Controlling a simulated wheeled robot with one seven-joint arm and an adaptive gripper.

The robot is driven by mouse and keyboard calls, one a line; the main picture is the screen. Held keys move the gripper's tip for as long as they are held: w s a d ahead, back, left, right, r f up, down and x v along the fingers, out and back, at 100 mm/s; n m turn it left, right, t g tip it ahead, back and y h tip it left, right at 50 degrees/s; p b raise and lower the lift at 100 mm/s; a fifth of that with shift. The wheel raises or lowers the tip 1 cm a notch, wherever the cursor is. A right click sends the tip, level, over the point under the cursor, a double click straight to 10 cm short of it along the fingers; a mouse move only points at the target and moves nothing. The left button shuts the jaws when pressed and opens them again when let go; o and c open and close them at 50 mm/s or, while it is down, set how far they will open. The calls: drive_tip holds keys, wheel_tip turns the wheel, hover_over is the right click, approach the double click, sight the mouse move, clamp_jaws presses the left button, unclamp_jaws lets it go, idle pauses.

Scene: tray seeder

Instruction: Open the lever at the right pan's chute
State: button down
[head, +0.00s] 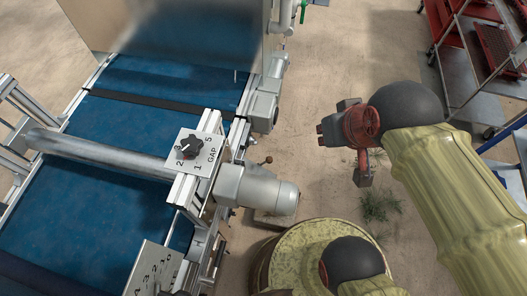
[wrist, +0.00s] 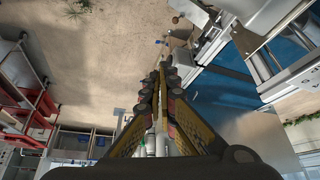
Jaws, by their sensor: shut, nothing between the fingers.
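My gripper (wrist: 160,70) is shut and empty in the wrist view, its two fingers meeting at the tips over bare ground. In the head view my gripper (head: 328,130) hangs to the right of the conveyor, clear of the machine, with its fingertips hard to make out. A small green handle (head: 303,13) shows at the top edge of the head view, beside the machine frame. I cannot tell if it is the chute's lever. The right pan and its chute are not clearly visible in either view.
A blue conveyor (head: 75,215) with a GAP dial plate (head: 194,151) and a grey motor (head: 258,187) lies left of my gripper. Red shelving (head: 490,45) is at the upper right. Sandy ground between is mostly free.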

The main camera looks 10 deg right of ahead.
drive_tip(key=w+d+f+n+g+h+p, duration=0.1)
drive_tip(key=w+d+f+n+p, duration=0.15)
drive_tip(key=w+f, duration=0.75)
drive_tip(key=w+d+f+n+h+p, duration=0.1)
drive_tip(key=w+d+f+n, duration=0.15)
drive_tip(key=w+f, duration=0.8)
drive_tip(key=a+f+n+y, duration=0.1)
drive_tip(key=a+f, duration=0.2)
drive_tip(key=f, duration=0.4)
drive_tip(key=a+f+n+y+p, duration=0.1)
drive_tip(key=a+f+y, duration=0.1)
drive_tip(key=a+f, duration=0.2)
drive_tip(key=w+a+f+n+g+y, duration=0.1)
drive_tip(key=a+f, duration=0.3)
drive_tip(key=f, duration=0.5)
drive_tip(key=shift+a+f+y, duration=0.25)
drive_tip(key=shift+f+y, duration=0.05)
drive_tip(key=shift+y, duration=0.4)
drive_tip(key=shift+w, duration=0.15)
drive_tip(key=b+x, duration=0.4)
drive_tip(key=x, duration=0.6)
drive_tip(key=shift+d, duration=0.15)
